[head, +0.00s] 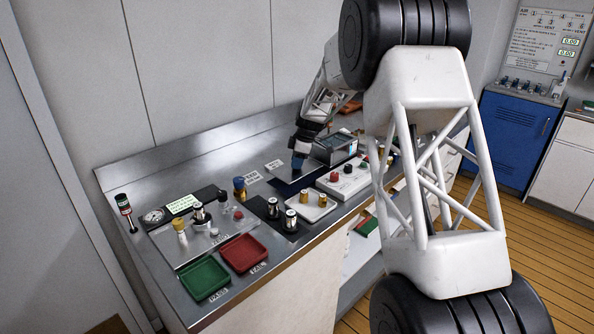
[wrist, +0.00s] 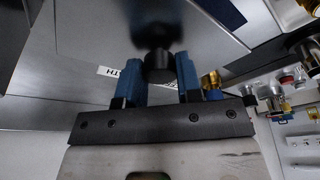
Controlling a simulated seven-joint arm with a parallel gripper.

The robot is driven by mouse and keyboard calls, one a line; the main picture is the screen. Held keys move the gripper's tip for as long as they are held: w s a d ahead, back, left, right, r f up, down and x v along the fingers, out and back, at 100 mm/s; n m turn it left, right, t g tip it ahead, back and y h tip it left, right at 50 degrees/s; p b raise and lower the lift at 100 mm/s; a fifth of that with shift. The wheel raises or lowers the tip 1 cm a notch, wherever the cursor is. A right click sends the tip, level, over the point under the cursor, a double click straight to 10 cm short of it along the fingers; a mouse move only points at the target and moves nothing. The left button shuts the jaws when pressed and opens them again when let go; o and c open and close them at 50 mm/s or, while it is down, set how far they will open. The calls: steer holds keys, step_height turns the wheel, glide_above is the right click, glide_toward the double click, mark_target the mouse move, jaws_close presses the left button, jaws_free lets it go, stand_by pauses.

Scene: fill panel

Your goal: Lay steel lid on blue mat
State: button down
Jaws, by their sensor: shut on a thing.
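My gripper (head: 299,164) is low over the back of the steel bench in the head view, its blue fingers pointing down. In the wrist view my gripper (wrist: 160,78) has its two blue fingers on either side of a dark round knob, shut on it. The knob stands on the steel lid (wrist: 85,35), a broad grey plate. The blue mat (head: 286,189) is a dark navy patch on the bench just below the gripper. A corner of the blue mat (wrist: 222,11) shows beyond the lid's edge. I cannot tell whether the lid touches the mat.
A grey instrument box (head: 334,148) and a white control box (head: 343,180) stand close right of the gripper. A beige tray (head: 311,208) with brass fittings is in front. Green (head: 204,279) and red (head: 245,253) trays lie at the front left.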

mark_target(306, 168)
steer(key=shift+f, duration=1.85)
steer(key=shift+f, duration=0.2)
steer(key=c, duration=0.8)
jaws_free()
steer(key=shift+r, duration=0.1)
steer(key=v, duration=1.2)
steer(key=shift+r, duration=0.1)
